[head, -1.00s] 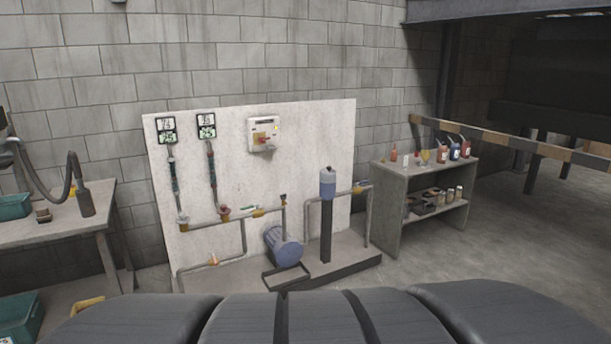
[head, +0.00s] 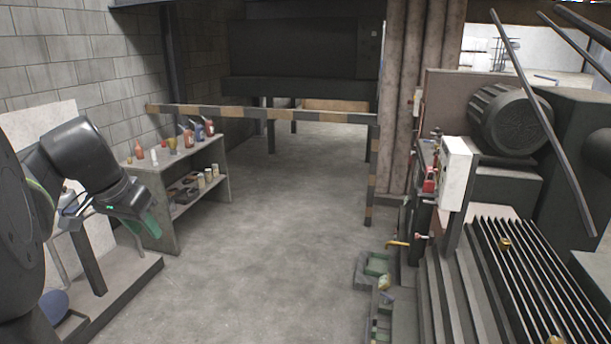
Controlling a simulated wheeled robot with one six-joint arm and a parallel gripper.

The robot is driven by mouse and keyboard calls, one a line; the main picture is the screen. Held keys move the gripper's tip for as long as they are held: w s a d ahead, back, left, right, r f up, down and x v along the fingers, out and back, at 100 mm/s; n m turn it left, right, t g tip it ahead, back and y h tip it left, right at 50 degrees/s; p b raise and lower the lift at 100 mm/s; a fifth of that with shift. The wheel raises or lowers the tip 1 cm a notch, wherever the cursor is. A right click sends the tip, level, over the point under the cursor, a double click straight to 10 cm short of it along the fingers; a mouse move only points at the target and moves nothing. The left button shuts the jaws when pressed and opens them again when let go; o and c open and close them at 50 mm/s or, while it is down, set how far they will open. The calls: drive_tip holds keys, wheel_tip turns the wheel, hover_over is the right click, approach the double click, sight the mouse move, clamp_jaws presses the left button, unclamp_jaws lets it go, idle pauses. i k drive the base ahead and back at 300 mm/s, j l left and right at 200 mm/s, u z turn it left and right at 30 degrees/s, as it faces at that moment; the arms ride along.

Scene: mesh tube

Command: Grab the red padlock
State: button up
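A small red object (head: 429,183), which may be the red padlock, shows on the machine at the right, beside a white box (head: 457,173). It is too small to be sure of its shape. My arm reaches in from the left edge, and my gripper (head: 150,222) points down in front of the grey shelf. Green parts show at its end, but its fingers cannot be made out clearly. My gripper is well to the left of the red object and far from it.
The grey shelf (head: 152,222) holds several bottles and jars. A striped barrier (head: 290,115) crosses the back, with a post (head: 371,185) at its right end. A large machine with a ribbed bed (head: 520,275) fills the right side. The concrete floor (head: 260,270) between is clear.

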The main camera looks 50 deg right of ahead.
sight(429, 186)
drive_tip(key=i+l+z, duration=0.1)
drive_tip(key=i+z, duration=0.8)
drive_tip(key=i+j+z, duration=0.3)
drive_tip(key=i+z, duration=0.15)
drive_tip(key=i+l+z, duration=0.2)
drive_tip(key=i+z, duration=0.75)
drive_tip(key=i, duration=0.3)
drive_tip(key=i+l+z, duration=0.2)
drive_tip(key=z, duration=0.2)
drive_tip(key=i+l+z, duration=0.2)
drive_tip(key=l+z, duration=0.15)
